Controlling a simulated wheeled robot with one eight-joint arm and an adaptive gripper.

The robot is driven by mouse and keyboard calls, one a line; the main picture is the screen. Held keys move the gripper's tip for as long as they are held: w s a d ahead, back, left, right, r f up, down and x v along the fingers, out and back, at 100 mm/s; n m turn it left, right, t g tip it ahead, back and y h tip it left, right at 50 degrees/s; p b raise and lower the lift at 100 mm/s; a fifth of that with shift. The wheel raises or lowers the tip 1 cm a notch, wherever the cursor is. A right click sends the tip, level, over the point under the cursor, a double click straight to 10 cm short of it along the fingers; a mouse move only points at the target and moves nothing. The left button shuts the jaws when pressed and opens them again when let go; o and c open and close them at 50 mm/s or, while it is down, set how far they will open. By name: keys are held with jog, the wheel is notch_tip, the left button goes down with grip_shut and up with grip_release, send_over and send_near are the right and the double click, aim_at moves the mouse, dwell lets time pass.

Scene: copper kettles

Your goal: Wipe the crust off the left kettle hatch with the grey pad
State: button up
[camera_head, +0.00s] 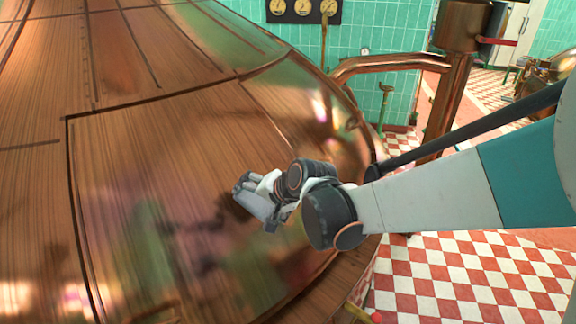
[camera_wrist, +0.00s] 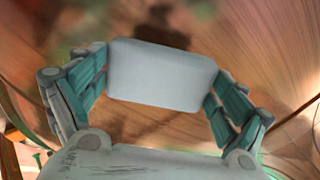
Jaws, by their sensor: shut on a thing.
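The copper kettle fills the left of the head view, with a large hatch (camera_head: 130,150) outlined by a dark seam. My gripper (camera_head: 262,198) is over the right part of the hatch, shut on the grey pad (camera_head: 255,208). In the wrist view the pad (camera_wrist: 162,75) sits flat between both fingers of my gripper (camera_wrist: 160,82). The pad is close to the copper; I cannot tell if it touches. A dark brown patch (camera_wrist: 160,38) shows just beyond the pad in the wrist view. I cannot tell whether it is crust or a reflection.
A copper pipe (camera_head: 395,65) runs from beside the kettle to a copper column (camera_head: 450,100) at the right. Dials (camera_head: 303,9) hang on the green tiled wall. Red and white checkered floor (camera_head: 450,275) lies open at the lower right.

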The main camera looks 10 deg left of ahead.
jog(key=shift+s+r, duration=0.1)
jog(key=shift+s, duration=0.2)
jog(key=shift+p+v, duration=0.8)
jog(key=shift+v, duration=0.7)
